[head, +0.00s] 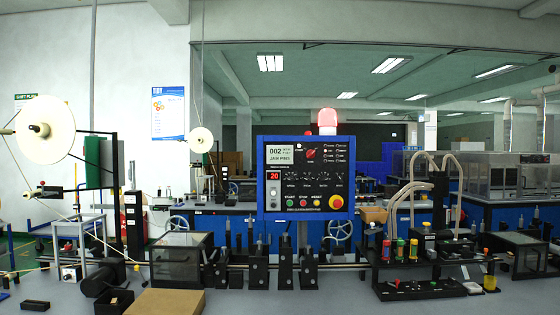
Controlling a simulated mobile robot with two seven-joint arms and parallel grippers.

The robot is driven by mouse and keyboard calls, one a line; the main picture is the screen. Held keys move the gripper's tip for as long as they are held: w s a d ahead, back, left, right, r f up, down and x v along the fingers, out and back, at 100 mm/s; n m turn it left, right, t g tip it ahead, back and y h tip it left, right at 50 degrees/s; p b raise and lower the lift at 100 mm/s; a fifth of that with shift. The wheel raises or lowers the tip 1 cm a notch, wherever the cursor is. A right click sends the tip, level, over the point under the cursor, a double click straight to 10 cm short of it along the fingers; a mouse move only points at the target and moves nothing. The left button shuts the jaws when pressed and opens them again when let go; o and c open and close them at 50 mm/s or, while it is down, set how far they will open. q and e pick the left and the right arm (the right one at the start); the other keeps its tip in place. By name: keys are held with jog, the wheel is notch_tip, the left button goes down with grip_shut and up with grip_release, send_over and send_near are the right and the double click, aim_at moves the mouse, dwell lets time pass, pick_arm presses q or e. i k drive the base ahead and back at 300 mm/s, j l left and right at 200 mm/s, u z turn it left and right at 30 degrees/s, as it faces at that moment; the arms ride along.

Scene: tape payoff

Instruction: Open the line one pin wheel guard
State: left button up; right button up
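Two clear-walled, dark-framed box guards stand on the near line in the head view. One guard (178,262) is left of centre, beside the shaft line; its lid looks down. The other guard (522,256) is at the far right and also looks closed. No label shows which one is the pin wheel guard, and any wheel inside is too dark to make out. Neither of my grippers is in view.
A blue control panel (306,178) with a red lamp stands at centre. A white reel (45,128) is at the left. A cardboard box (165,302) lies in front of the left guard. A tool tray (420,290) with coloured bottles is at right. Grey surface at front centre is clear.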

aim_at(531, 253)
jog(key=l+z, duration=0.1)
jog(key=z, duration=1.4)
